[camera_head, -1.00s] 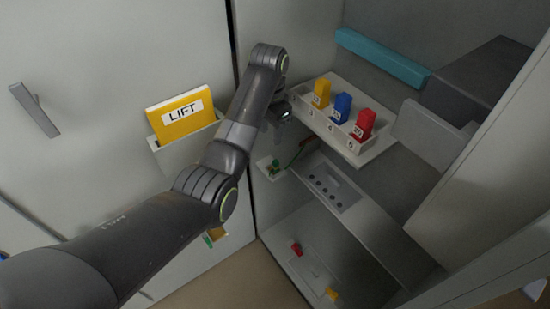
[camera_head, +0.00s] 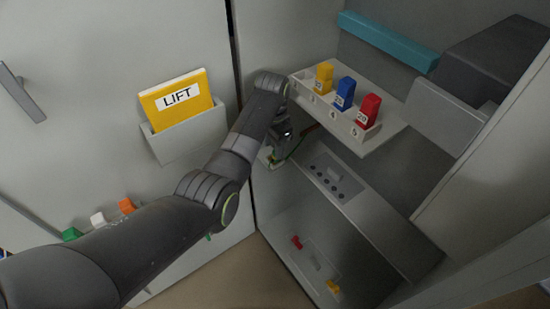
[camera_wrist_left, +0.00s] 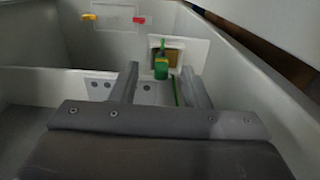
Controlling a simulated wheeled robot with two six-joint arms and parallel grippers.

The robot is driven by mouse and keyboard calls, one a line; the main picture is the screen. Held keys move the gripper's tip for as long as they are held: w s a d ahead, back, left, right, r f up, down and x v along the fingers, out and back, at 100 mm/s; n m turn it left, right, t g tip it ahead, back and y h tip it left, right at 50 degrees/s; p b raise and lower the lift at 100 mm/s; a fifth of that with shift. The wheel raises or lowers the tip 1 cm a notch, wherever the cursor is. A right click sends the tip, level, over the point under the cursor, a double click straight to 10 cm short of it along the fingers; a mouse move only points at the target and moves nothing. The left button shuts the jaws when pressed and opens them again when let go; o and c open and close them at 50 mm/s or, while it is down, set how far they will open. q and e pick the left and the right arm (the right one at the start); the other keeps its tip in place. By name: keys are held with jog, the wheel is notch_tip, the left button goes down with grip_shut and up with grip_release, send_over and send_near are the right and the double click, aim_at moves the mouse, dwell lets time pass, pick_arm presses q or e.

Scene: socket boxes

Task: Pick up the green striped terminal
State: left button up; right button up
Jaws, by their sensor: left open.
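The green striped terminal (camera_wrist_left: 161,69), green with a yellow band, stands in front of a pale framed plate in the left wrist view. A thin green wire (camera_wrist_left: 176,92) runs close to its right. My left gripper (camera_wrist_left: 160,73) is open, with one finger to each side of the terminal in the picture; I see no contact. In the head view my left gripper (camera_head: 279,150) is at the left end of the middle shelf and largely covers the terminal, of which only a little green shows. My right gripper is not in view.
A white tray (camera_head: 310,99) with yellow, blue and red blocks sits above and to the right of the gripper. A panel with dark round holes (camera_head: 324,183) lies on the middle shelf. A red piece (camera_head: 296,242) and a yellow piece (camera_head: 333,286) lie on the lower shelf.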

aim_at(274, 162)
pick_arm(q)
jog(key=f, duration=0.3)
jog(key=f+b, duration=0.1)
jog(key=shift+w+d+f, duration=0.15)
jog(key=shift+w+f, duration=0.15)
jog(key=shift+f, duration=0.1)
grip_shut()
